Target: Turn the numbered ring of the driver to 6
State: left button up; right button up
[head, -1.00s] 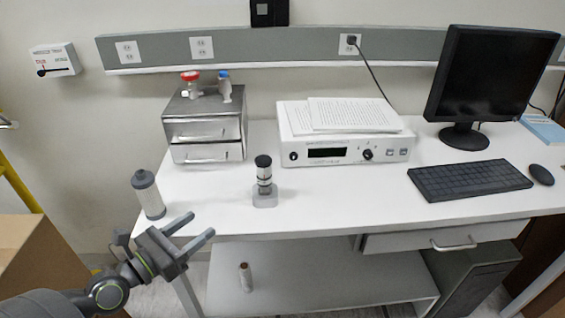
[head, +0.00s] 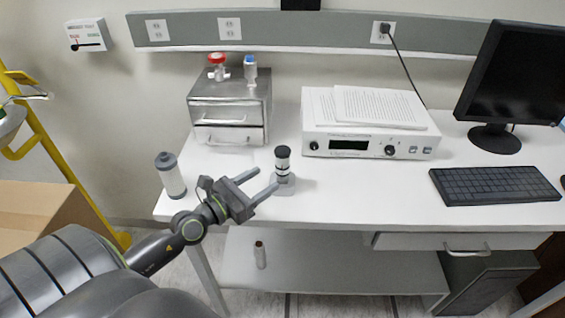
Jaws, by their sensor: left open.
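The driver (head: 283,163) stands upright in a small grey base (head: 284,186) near the front of the white table. It has a black top and a light band below it. The numbers on its ring are too small to read. My left gripper (head: 265,180) is open and empty, with its two fingers pointing right toward the driver. The fingertips are close to the driver's left side. I cannot tell whether they touch it. My right gripper is not in view.
A grey-capped canister (head: 170,176) stands left of my gripper at the table's (head: 350,206) left end. A metal drawer box (head: 229,112) with valves and a white instrument (head: 368,140) stand behind. A keyboard (head: 497,184) and monitor (head: 515,75) are at right. The table front right of the driver is clear.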

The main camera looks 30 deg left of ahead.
aim_at(277, 171)
pick_arm(q)
jog(key=x, duration=0.7)
jog(key=shift+w+d+p, duration=0.1)
jog(key=shift+w+p, duration=0.2)
jog(key=shift+p, duration=0.05)
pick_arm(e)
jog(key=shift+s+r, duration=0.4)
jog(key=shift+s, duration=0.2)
